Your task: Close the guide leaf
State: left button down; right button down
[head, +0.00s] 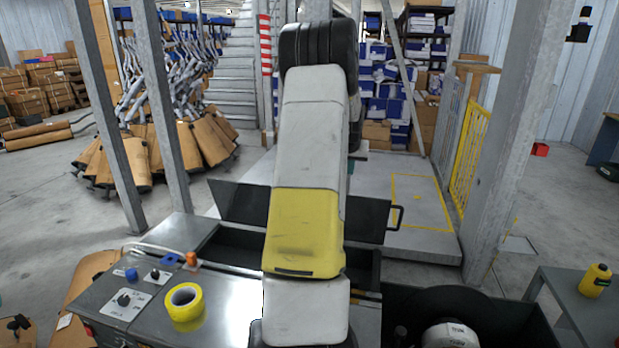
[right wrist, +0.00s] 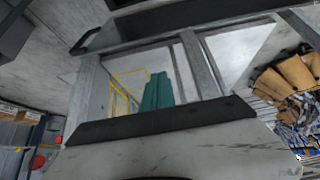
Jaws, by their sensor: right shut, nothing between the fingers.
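The guide leaf (head: 367,217) is a long dark panel standing raised and tilted along the back of the machine's open trough, with a black handle (head: 398,217) at its right end. My right arm crosses in front of its middle and hides that part. The leaf also shows in the right wrist view (right wrist: 150,26), across the top, apart from the fingers. My right gripper's teal fingers (right wrist: 157,82) are shut with nothing between them. In the head view my forearm hides most of that gripper. My left gripper is not in view.
The machine's grey top (head: 228,300) bears a yellow tape roll (head: 185,303) and control knobs. Steel posts (head: 515,140) stand behind left and right. A yellow gate (head: 470,150) stands at the back right. A side table (head: 590,308) holds a yellow bottle (head: 595,280).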

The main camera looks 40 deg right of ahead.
jog(key=f, duration=0.2)
jog(key=w+d+f, duration=0.1)
jog(key=f, duration=0.2)
jog(key=d+f, duration=0.1)
jog(key=f, duration=0.2)
jog(key=shift+w, duration=0.3)
jog(key=shift+s+a+f, duration=0.35)
jog(key=shift+s+a, duration=0.15)
jog(key=shift+a, duration=0.15)
